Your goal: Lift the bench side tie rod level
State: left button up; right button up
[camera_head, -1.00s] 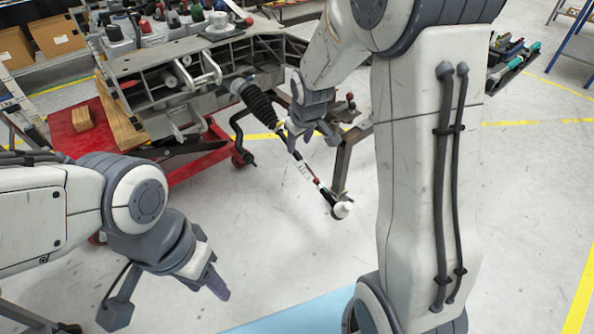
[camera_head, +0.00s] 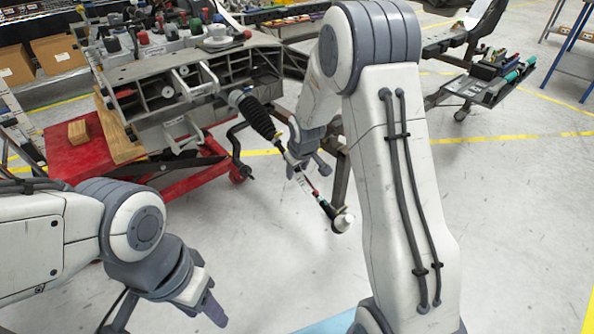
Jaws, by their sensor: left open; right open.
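The tie rod (camera_head: 262,119) has a black ribbed boot at its upper end by the chassis fixture (camera_head: 190,85). It slants down to the right to a dark joint with a pale cap (camera_head: 343,221). My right gripper (camera_head: 306,166) is open at the middle of the rod and overlaps it in the picture. I cannot tell whether the rod lies between its fingers or whether they touch it. My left gripper (camera_head: 170,318) is open and empty at the lower left, over the floor and well away from the rod. The picture's bottom edge hides part of it.
A red cart (camera_head: 190,180) with a wooden block (camera_head: 77,132) stands below the fixture. A dark metal post (camera_head: 339,180) is behind my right gripper. A tool tray (camera_head: 490,82) is at the upper right. Floor between my arms is clear, with a blue mat (camera_head: 330,322) at the bottom.

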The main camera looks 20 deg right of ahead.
grip_shut()
